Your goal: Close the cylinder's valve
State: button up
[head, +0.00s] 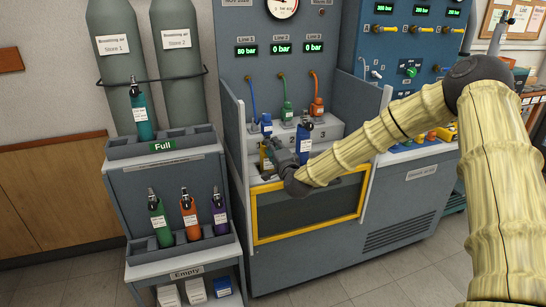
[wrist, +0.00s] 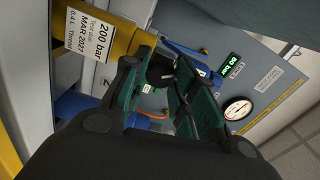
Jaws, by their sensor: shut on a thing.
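A yellow cylinder (wrist: 122,42) with a white label reading 200 bar lies across the upper left of the wrist view. In the head view a little of the yellow cylinder (head: 264,160) shows at the bench's left bay, beside my gripper (head: 283,156). In the wrist view my gripper's green-padded fingers (wrist: 160,80) are closed in around a dark, round valve knob (wrist: 159,70) at the cylinder's end. The fingers partly hide the knob, and its turn position cannot be told.
The test bench (head: 235,103) has side panels and a yellow-framed front flap (head: 307,234). The Line 1 display (head: 246,50) reads 80 bar; Lines 2 and 3 read 0. A cylinder rack (head: 165,175) stands left.

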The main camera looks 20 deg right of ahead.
jog(key=shift+f+m+b, duration=0.15)
jog(key=shift+m+b, duration=3.25)
jog(key=o, duration=1)
jog(key=shift+o, duration=0.2)
jog(key=shift+s, duration=0.15)
jog(key=s, duration=1.1)
jog(key=shift+s+d, duration=0.25)
jog(key=shift+s, duration=0.15)
